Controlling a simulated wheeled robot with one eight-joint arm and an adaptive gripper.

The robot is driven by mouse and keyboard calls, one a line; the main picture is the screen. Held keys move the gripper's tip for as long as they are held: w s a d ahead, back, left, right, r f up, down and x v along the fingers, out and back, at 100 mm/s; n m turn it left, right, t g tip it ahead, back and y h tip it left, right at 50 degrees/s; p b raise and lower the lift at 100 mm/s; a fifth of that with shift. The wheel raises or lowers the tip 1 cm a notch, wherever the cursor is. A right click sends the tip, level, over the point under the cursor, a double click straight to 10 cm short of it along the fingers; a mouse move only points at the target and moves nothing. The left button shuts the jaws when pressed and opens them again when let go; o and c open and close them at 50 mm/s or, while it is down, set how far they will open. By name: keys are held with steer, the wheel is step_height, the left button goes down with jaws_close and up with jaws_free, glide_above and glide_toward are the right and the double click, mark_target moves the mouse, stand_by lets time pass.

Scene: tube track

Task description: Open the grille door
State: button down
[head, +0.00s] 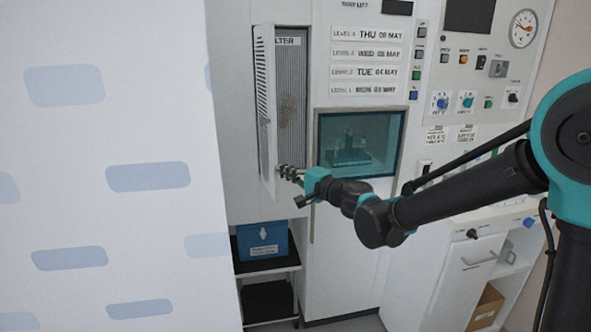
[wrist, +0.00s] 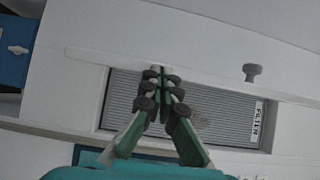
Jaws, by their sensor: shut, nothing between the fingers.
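The white slatted grille door (head: 263,105) stands swung out from the cabinet on its left side in the head view. Behind it the grey ribbed filter panel (head: 291,95) is exposed. It also shows in the wrist view (wrist: 218,112) with its FILTER label to the right. My gripper (head: 283,171) is at the door's lower end, by its free edge and the opening. In the wrist view my gripper (wrist: 160,82) has its fingertips together, with nothing between them, in front of the filter's lower end. I cannot tell whether it touches the door.
A glass-fronted window (head: 361,142) lies right of the filter opening. Dated labels (head: 366,52) and a control panel are above and right. A blue box (head: 262,243) stands on a shelf below. A large white patterned surface (head: 105,170) fills the left. A dark knob (wrist: 252,71) shows in the wrist view.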

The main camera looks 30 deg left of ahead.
steer(key=shift+s+a, duration=0.9)
steer(key=shift+s, duration=0.15)
